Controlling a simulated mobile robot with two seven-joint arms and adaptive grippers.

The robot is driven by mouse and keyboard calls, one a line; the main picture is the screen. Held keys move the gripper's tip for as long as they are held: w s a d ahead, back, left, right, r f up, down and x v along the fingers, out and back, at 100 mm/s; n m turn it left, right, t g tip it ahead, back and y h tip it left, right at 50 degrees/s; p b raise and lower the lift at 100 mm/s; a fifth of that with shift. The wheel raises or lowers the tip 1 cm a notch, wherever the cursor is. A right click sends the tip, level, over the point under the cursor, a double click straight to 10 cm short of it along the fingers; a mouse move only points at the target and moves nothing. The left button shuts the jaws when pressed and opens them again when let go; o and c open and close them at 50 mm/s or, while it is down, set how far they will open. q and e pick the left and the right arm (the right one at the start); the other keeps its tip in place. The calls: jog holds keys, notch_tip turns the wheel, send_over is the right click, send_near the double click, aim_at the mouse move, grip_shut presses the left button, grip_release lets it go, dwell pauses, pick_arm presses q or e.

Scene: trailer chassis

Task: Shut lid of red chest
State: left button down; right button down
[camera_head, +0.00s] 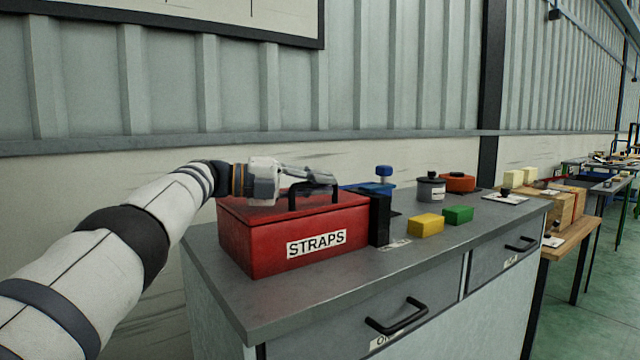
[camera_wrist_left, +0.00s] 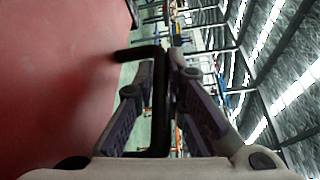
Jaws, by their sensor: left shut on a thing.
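The red chest (camera_head: 296,250), labelled STRAPS, stands at the left end of the grey cabinet top. Its red lid (camera_head: 262,209) lies about level over the chest, and I see no clear gap between lid and body in the head view. A black bar handle (camera_head: 292,199) stands up from the lid. My left gripper (camera_head: 318,180) is at the handle, above the lid, shut on it. In the left wrist view the handle (camera_wrist_left: 159,110) runs between the two fingers, with the red lid (camera_wrist_left: 60,80) filling the left side. My right gripper is not in view.
A black block (camera_head: 379,218) stands against the chest's right end. Farther right are a yellow block (camera_head: 425,225), a green block (camera_head: 458,215), a grey canister (camera_head: 431,190) and an orange item (camera_head: 458,183). The cabinet top (camera_head: 480,240) is bare along its front right.

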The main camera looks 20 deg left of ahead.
pick_arm(q)
jog(key=shift+a+f, duration=0.1)
jog(key=shift+f, duration=0.1)
jog(key=c, duration=1.6)
grip_release()
jog(key=shift+c, duration=0.2)
jog(key=shift+s+a+r, duration=0.15)
jog(key=shift+a, duration=0.15)
jog(key=v, duration=1.1)
jog(key=shift+s, duration=0.15)
